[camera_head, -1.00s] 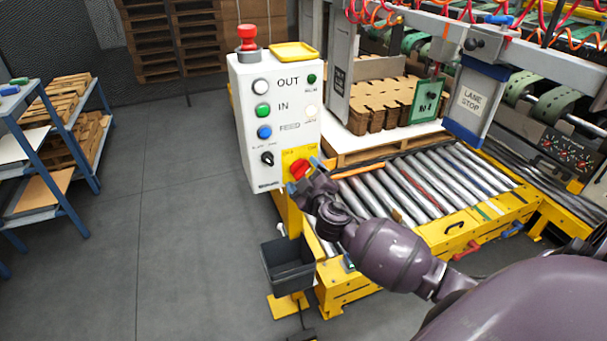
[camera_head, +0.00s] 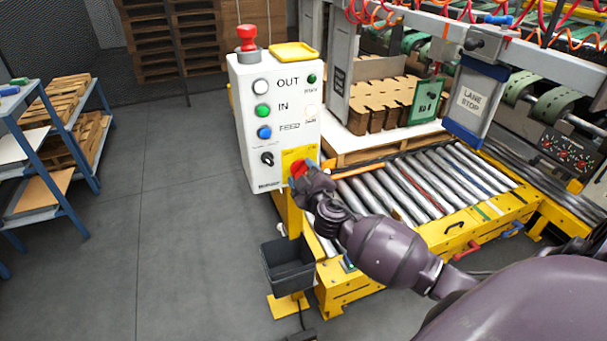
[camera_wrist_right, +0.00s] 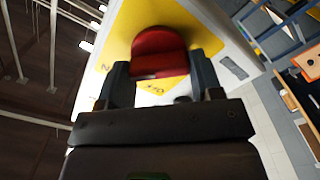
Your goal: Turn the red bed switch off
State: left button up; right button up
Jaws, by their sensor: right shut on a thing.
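The red bed switch (camera_head: 299,168) is a red knob on a yellow plate at the lower right of the white control box (camera_head: 262,150). My right gripper (camera_head: 300,181) is at the knob and partly covers it in the head view. In the right wrist view the red knob (camera_wrist_right: 160,52) sits between the two fingers of my right gripper (camera_wrist_right: 162,78), which is shut on it. The yellow plate (camera_wrist_right: 199,20) behind it carries markings that I cannot fully read. My left gripper is in neither view.
A red mushroom button (camera_head: 247,38) and a yellow tray (camera_head: 295,51) top the box. A grey bin (camera_head: 288,266) hangs below it. The roller conveyor (camera_head: 420,190) lies to the right, and a blue-framed shelf (camera_head: 55,145) stands at left with open floor between.

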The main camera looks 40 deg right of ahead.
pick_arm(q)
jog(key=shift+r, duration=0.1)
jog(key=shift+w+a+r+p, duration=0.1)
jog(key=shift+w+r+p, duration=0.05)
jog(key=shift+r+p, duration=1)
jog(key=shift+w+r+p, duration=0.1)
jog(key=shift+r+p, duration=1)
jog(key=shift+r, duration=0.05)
pick_arm(e)
jog(key=shift+f+n, duration=0.2)
jog(key=shift+n, duration=4.2)
jog(key=shift+f+n, duration=0.2)
jog(key=shift+n, duration=4.2)
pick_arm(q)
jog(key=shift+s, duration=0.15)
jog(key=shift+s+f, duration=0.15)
